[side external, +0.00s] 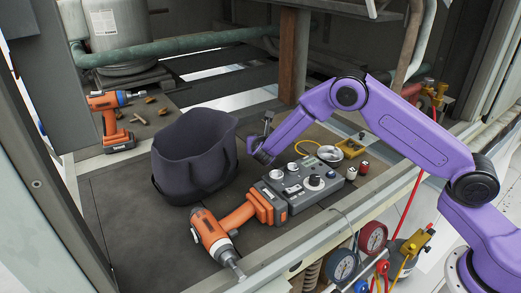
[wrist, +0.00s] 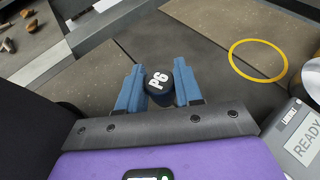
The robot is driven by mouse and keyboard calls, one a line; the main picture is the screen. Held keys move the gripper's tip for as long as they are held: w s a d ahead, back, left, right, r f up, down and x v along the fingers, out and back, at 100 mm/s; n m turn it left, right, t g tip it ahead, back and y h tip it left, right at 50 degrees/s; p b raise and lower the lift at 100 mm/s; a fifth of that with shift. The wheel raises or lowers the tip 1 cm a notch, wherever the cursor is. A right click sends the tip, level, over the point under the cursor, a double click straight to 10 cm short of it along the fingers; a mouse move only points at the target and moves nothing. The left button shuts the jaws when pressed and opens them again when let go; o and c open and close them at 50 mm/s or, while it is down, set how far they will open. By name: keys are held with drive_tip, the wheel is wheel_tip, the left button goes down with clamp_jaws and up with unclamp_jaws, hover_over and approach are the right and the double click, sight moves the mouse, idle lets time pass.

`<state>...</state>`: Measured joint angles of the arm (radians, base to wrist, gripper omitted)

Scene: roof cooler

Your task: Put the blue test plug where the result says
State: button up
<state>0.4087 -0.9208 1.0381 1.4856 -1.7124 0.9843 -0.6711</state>
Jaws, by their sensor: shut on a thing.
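My gripper (wrist: 158,70) is shut on a dark navy plug (wrist: 158,90) with white "P6" on its top, seen between the two blue fingers in the wrist view. A grey tester box (side external: 303,186) with knobs stands on the deck below and right of my gripper. Its screen (wrist: 307,149) reads "READY" in the wrist view.
An open dark bag (side external: 190,160) stands left of my gripper. An orange drill (side external: 225,228) lies in front, and another (side external: 112,115) stands at the back left. A yellow ring (wrist: 258,60) lies on the deck. Gauges (side external: 373,237) stand at the front.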

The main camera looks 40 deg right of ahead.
drive_tip(key=shift+w+f, duration=0.3)
drive_tip(key=shift+f, duration=0.05)
drive_tip(key=shift+w+f, duration=0.2)
drive_tip(key=shift+f, duration=1.55)
drive_tip(key=shift+f, duration=0.2)
drive_tip(key=o, duration=1)
drive_tip(key=shift+r, duration=0.2)
